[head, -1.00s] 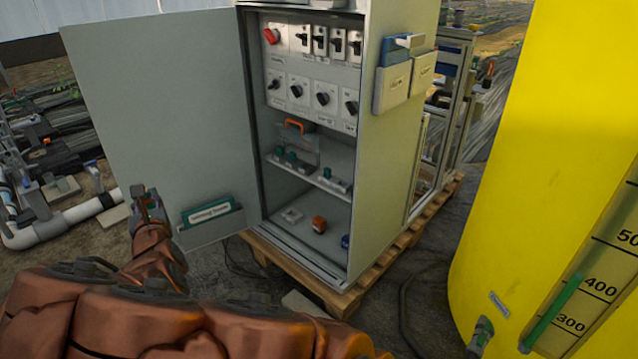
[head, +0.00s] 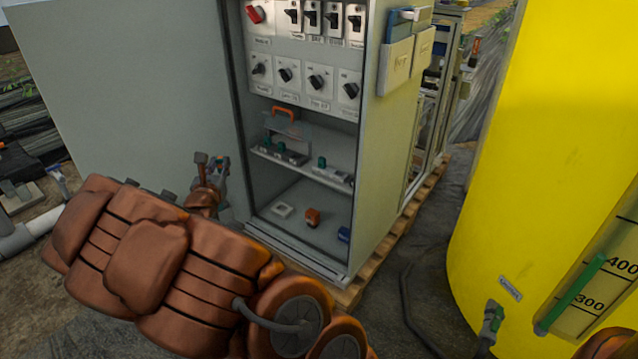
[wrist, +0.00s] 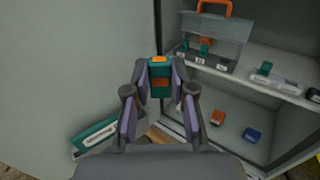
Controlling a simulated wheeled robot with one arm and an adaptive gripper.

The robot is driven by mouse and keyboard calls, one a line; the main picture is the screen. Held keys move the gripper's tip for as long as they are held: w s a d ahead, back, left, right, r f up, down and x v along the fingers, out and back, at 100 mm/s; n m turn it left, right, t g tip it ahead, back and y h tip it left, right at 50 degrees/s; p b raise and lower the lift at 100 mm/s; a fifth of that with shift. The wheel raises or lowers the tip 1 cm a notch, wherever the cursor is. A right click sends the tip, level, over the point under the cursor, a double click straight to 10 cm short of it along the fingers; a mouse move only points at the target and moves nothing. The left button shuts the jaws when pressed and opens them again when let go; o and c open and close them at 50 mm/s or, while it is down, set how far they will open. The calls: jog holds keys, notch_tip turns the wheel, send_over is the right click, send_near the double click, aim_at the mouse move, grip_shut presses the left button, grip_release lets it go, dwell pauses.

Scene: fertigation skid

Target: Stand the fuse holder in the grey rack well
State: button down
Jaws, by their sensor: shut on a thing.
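My gripper (wrist: 160,92) is shut on a green fuse holder (wrist: 160,72) with orange parts, held upright between the fingertips in the wrist view. In the head view my gripper (head: 212,175) is in front of the cabinet's left opening edge, outside it, and the held piece is too small to make out clearly. Inside, a shelf carries a left grey rack (wrist: 207,63) with green holders in it and a right grey rack (wrist: 276,85) with a green holder at its left end. I cannot tell exactly which wells are empty.
An orange block (head: 312,217) and a blue block (head: 344,234) lie on the cabinet floor. A yellow tank (head: 545,150) is at right.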

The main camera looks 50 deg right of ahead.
jog(key=s+d+f+m+g+h+b, duration=0.1)
jog(key=s+d+f+m+g, duration=0.15)
jog(key=d, duration=0.25)
jog(key=s+d+f+m+g+h, duration=0.1)
jog(key=s+d+f+g+h, duration=0.1)
jog(key=s+d, duration=0.3)
jog(key=m+g+h+b, duration=0.1)
jog(key=m+g+b, duration=0.1)
jog(key=m+g, duration=0.3)
send_near(337, 176)
notch_tip(337, 176, up, 4)
jog(key=d+n+g, duration=0.1)
jog(key=shift+w+d+r, duration=0.1)
jog(key=shift+w+d, duration=0.1)
jog(key=shift+d, duration=1.25)
jog(key=shift+w+d+r, duration=0.1)
jog(key=shift+w+d, duration=0.1)
jog(key=shift+d, duration=1.3)
jog(key=shift+w+d+r, duration=0.1)
jog(key=shift+w+d, duration=0.05)
jog(key=shift+d, duration=1.3)
jog(key=shift+a+p, duration=0.1)
jog(key=shift+p, duration=0.25)
jog(key=shift+f+b, duration=0.35)
jog(key=shift+f, duration=0.75)
jog(key=c, duration=0.9)
grip_release()
jog(key=shift+a, duration=0.15)
